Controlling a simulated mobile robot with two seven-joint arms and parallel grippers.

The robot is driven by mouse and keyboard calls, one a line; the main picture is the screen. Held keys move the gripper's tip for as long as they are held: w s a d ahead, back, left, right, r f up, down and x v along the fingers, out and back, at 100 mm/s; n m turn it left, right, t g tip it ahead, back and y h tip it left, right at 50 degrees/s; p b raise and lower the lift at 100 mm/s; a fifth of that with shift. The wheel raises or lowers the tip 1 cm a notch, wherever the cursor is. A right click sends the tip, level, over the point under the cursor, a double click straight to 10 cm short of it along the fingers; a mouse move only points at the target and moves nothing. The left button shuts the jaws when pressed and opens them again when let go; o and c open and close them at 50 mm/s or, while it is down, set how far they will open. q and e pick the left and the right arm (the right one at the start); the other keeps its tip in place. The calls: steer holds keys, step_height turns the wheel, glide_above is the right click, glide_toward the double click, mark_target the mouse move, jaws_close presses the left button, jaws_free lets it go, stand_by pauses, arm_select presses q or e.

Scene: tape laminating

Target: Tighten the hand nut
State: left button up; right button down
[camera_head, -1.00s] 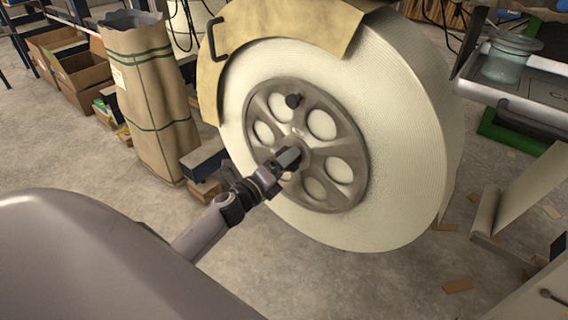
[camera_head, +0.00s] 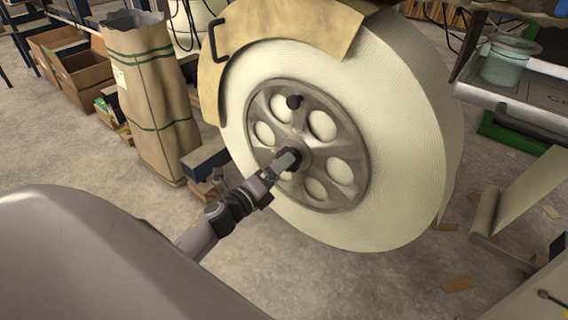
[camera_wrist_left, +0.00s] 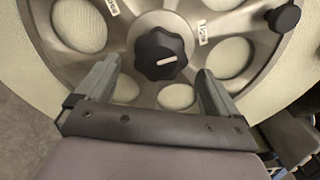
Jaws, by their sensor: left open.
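The hand nut (camera_wrist_left: 160,54) is a black lobed knob with a pale bar mark, at the hub of the grey spoked wheel plate (camera_wrist_left: 196,22) in the left wrist view. In the head view the plate (camera_head: 334,118) lies against the large cream tape roll (camera_head: 405,150). My left gripper (camera_wrist_left: 160,82) is open, its two fingers apart to either side below the nut, with nothing between them. In the head view my left gripper (camera_head: 279,166) points at the hub and hides part of the nut. My right gripper is not in view.
A smaller black knob (camera_head: 293,101) sits on the plate above the hub and shows in the left wrist view (camera_wrist_left: 284,17). A tan guard (camera_head: 285,22) with a black handle covers the roll's upper left. A paper sack (camera_head: 150,95) stands left. A bench (camera_head: 520,95) is at right.

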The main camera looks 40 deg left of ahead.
arm_select(q)
steer(key=s, duration=0.3)
steer(key=shift+s+a+p, duration=0.1)
steer(key=shift+s+p, duration=0.2)
steer(key=shift+s, duration=0.05)
stand_by(0.3)
